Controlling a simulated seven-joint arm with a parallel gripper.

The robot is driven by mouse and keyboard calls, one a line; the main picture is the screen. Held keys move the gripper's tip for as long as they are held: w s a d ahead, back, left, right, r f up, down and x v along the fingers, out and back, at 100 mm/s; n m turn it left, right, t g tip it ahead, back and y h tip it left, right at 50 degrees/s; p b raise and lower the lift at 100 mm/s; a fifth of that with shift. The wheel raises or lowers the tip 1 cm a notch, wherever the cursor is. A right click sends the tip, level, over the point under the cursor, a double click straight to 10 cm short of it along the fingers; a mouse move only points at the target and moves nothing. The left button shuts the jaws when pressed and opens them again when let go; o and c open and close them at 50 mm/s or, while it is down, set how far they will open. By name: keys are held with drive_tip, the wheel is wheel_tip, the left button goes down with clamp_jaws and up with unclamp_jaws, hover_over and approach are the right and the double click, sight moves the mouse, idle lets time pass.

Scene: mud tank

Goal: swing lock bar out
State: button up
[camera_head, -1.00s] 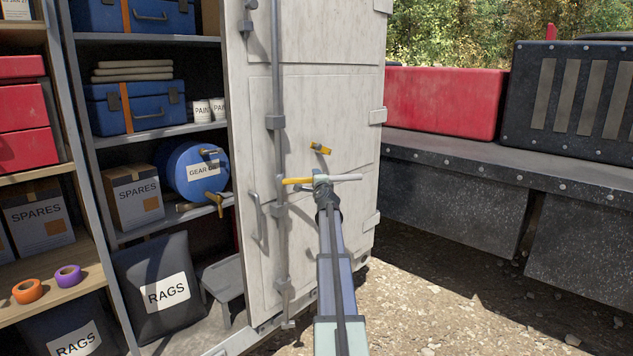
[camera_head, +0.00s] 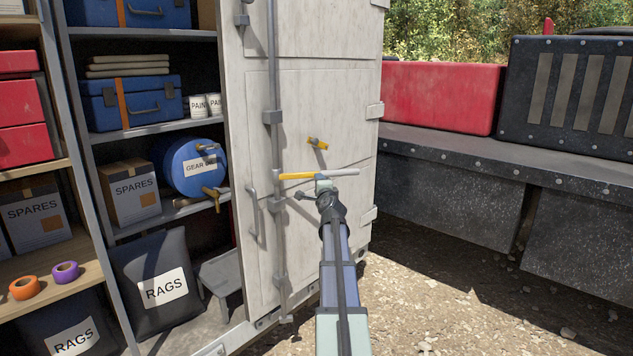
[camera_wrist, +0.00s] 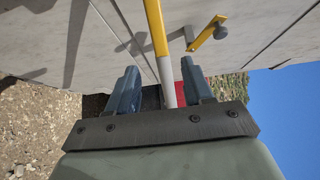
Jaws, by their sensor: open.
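The lock bar (camera_head: 345,172) is a slim rod, yellow at its left part and pale grey at its right. It lies nearly level across the whitish door in the head view.
A vertical grey rod (camera_head: 274,80) and a handle (camera_head: 254,215) are on the door, left of the bar. An open shelf cabinet with a blue drum (camera_head: 180,165) stands left. A dark bench (camera_head: 450,155) with a red box (camera_head: 440,95) is right. Gravel lies below.

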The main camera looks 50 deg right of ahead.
drive_tip(key=v, duration=0.2)
drive_tip(key=shift+s+a, duration=0.2)
drive_tip(key=shift+s, duration=0.1)
